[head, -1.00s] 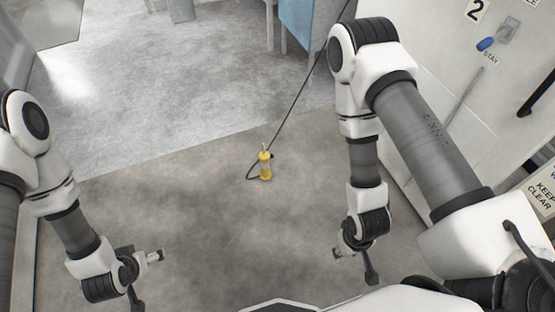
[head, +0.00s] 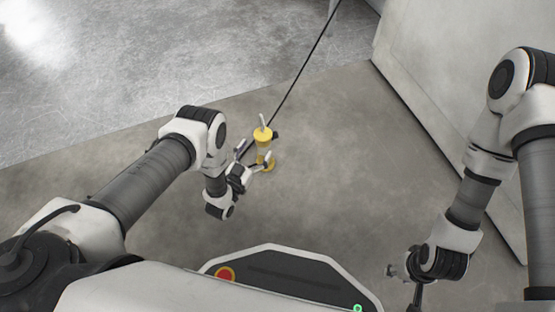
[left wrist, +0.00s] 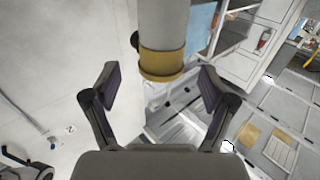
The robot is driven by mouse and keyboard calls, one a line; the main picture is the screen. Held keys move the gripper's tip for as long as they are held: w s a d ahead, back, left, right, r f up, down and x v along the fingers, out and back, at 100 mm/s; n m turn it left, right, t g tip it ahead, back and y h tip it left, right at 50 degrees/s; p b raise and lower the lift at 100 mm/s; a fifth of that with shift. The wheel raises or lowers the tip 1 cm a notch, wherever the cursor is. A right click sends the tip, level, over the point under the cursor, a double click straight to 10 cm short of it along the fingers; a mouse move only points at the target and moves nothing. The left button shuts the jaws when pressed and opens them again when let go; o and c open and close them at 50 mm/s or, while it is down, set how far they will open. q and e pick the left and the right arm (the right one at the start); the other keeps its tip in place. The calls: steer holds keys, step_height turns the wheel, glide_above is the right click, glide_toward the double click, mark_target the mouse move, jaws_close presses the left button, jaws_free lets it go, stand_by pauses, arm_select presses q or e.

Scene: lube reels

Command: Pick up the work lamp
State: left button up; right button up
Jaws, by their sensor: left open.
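The work lamp (head: 263,138) is yellow with a pale hook on top. In the left wrist view, the lamp (left wrist: 161,62) shows as a grey cylinder with a yellow-brown collar between and beyond the spread fingers of the left gripper (left wrist: 158,88), with gaps on both sides. My right gripper (head: 402,285) is open and empty at the lower right, away from the lamp.
The black cable (head: 304,66) runs from the lamp up to the top edge. A pale cabinet (head: 470,70) stands at the right. The floor (head: 340,150) between lamp and cabinet is clear.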

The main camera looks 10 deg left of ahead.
mark_target(260, 152)
arm_select(q)
steer(key=f, duration=0.1)
steer(key=s+f+b, duration=0.1)
steer(key=f, duration=0.1)
steer(key=s+f, duration=0.1)
steer(key=f, duration=0.1)
steer(key=shift+f, duration=0.25)
steer(key=b+x, duration=0.1)
steer(key=x, duration=0.1)
steer(key=b+x, duration=0.4)
steer(key=x, duration=0.1)
steer(key=shift+w+a, duration=0.1)
steer(key=shift+a, duration=0.2)
steer(key=shift+w+r, duration=0.2)
steer(key=shift+r, duration=0.1)
steer(key=shift+c, duration=0.4)
arm_select(e)
step_height(260, 152, down, 8)
steer(key=shift+w, duration=0.15)
arm_select(q)
jaws_close()
